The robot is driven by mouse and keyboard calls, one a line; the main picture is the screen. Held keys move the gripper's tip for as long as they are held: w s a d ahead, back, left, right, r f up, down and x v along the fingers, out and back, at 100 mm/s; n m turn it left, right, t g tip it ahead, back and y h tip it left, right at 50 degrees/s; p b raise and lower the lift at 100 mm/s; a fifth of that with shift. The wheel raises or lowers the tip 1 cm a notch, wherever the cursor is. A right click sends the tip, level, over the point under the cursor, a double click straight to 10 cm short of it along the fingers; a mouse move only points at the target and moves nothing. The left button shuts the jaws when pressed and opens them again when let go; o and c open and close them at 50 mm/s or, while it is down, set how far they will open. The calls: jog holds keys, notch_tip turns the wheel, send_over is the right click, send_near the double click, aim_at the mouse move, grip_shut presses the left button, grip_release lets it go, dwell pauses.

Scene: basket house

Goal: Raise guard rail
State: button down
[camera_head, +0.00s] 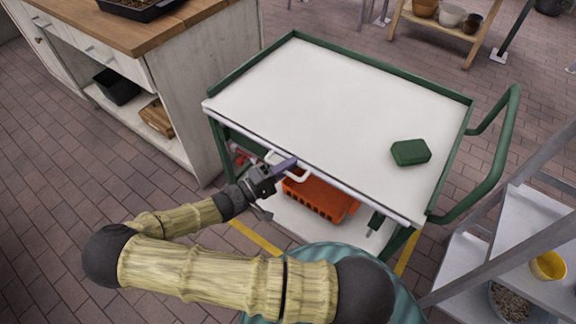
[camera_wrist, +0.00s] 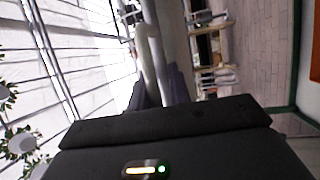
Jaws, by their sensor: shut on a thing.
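The cart has a white top (camera_head: 320,95) with a green rim on its far and side edges. A pale guard rail (camera_head: 365,196) runs along the near edge, about level with the top. A white loop handle (camera_head: 302,176) sticks out from the rail toward me. My gripper (camera_head: 286,164) has its purple fingers shut on this handle, left of the rail's middle. In the wrist view the white handle (camera_wrist: 150,45) runs up from between the purple fingers (camera_wrist: 160,92). The exact contact is partly hidden by the gripper body.
A green box (camera_head: 411,152) lies on the cart top at right. An orange crate (camera_head: 320,196) sits on the lower shelf. A white wooden cabinet (camera_head: 185,90) stands close at left. A green push handle (camera_head: 500,150) and metal shelving (camera_head: 500,215) are at right.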

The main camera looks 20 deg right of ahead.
notch_tip(320, 180, up, 8)
jog(key=p, duration=0.6)
jog(key=shift+w, duration=0.15)
jog(key=c, duration=1.5)
grip_release()
jog(key=shift+a+r, duration=0.1)
jog(key=v, duration=1.1)
jog(key=b+v, duration=0.1)
jog(key=v, duration=0.5)
jog(key=shift+a+f, duration=0.15)
jog(key=shift+f, duration=0.3)
